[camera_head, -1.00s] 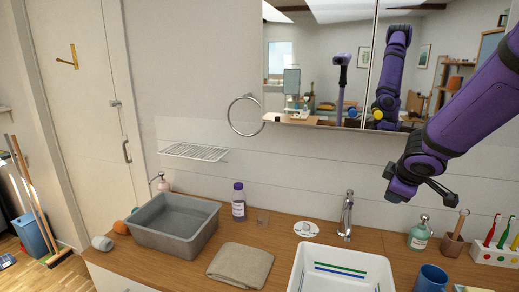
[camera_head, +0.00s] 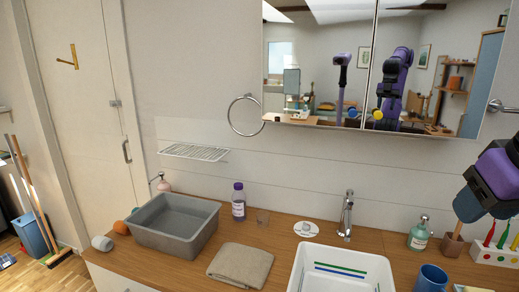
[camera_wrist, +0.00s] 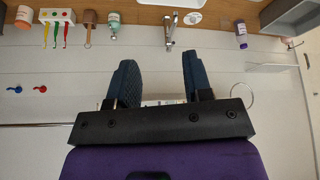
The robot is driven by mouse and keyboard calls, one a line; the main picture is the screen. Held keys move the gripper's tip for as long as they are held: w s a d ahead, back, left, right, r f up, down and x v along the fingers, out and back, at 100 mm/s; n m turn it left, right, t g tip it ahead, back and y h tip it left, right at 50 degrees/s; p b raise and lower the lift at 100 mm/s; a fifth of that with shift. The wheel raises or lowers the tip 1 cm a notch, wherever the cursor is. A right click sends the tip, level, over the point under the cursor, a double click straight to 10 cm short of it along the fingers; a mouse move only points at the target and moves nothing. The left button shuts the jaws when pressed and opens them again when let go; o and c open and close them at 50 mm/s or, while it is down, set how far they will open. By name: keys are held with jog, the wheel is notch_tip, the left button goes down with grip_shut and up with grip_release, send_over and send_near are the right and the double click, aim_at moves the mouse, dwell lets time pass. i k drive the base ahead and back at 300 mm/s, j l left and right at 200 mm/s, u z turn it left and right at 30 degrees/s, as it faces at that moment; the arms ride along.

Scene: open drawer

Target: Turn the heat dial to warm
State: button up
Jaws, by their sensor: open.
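The heat dial appears to be the round white disc (camera_head: 306,229) with a small raised grey part, on the wooden counter left of the tap. Its markings are too small to read. The white disc also shows near the top of the wrist view (camera_wrist: 193,18). My gripper (camera_head: 480,208) is at the right edge of the head view, raised over the right part of the counter, well away from the disc. In the wrist view its two dark blue fingers (camera_wrist: 158,62) stand apart with nothing between them.
The tap (camera_head: 347,215) and white basin (camera_head: 300,270) are right of the disc. A glass (camera_head: 263,218), purple bottle (camera_head: 238,202), folded towel (camera_head: 240,265) and grey tub (camera_head: 150,225) are left. A soap bottle (camera_head: 419,235) and toothbrush holder (camera_head: 493,256) stand at right.

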aim_at(306, 227)
jog(key=k+l, duration=0.1)
jog(key=k, duration=0.55)
jog(key=k+l, duration=0.1)
jog(key=k, duration=0.5)
jog(key=k+l+z, duration=0.1)
jog(key=k, duration=0.55)
jog(key=i+j, duration=2.15)
